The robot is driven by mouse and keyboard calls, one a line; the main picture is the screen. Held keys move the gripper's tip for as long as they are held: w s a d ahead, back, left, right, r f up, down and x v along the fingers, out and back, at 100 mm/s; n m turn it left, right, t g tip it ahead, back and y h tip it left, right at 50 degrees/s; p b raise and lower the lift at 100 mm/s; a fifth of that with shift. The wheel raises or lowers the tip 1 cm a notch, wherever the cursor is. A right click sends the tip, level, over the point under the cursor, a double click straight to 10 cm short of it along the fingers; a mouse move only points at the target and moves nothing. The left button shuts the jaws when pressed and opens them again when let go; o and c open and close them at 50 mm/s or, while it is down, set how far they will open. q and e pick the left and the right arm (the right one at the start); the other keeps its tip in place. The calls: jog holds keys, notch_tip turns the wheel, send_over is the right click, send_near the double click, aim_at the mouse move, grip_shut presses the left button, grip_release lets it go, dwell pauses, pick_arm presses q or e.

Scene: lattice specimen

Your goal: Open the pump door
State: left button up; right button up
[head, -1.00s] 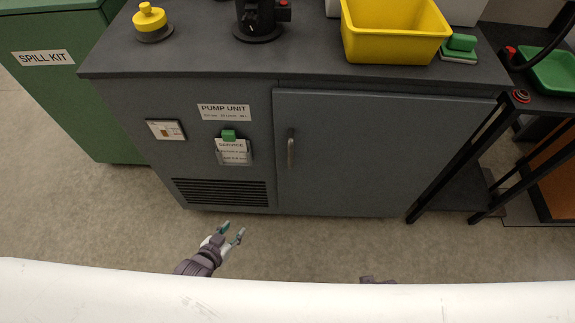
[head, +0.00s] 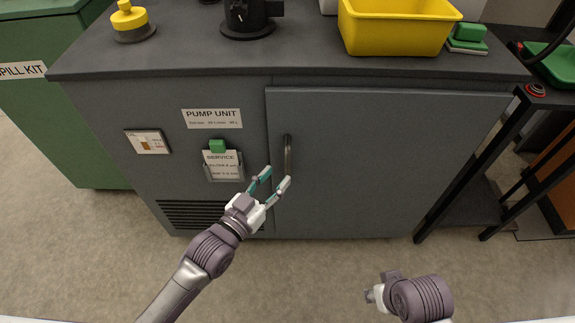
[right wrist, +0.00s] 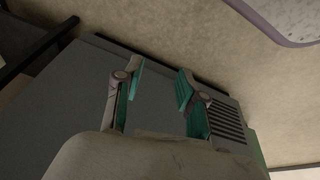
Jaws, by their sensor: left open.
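The grey pump door (head: 385,165) is shut flush in the front of the pump unit cabinet. Its vertical metal handle (head: 288,155) is near the door's left edge. My left gripper (head: 273,183) is open, its two teal-tipped fingers just below and in front of the handle; I cannot tell whether they touch it. My right arm shows low at the right in the head view, its fingers hidden there. In the right wrist view my right gripper (right wrist: 160,82) is open with nothing between its fingers, and the cabinet front (right wrist: 155,95) lies beyond it.
On the cabinet top (head: 300,62) stand a yellow bin (head: 395,30), a black device (head: 245,18), a yellow-topped knob (head: 130,20) and a green block (head: 467,35). A green spill kit box (head: 60,120) is at left, a black-framed table (head: 480,160) at right. Floor in front is clear.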

aim_at(286, 167)
pick_arm(q)
jog(key=b+x, duration=0.1)
jog(key=x, duration=0.5)
pick_arm(e)
jog(key=v, duration=0.3)
jog(key=shift+s+r, duration=0.1)
jog(key=shift+r, duration=0.2)
pick_arm(q)
grip_shut()
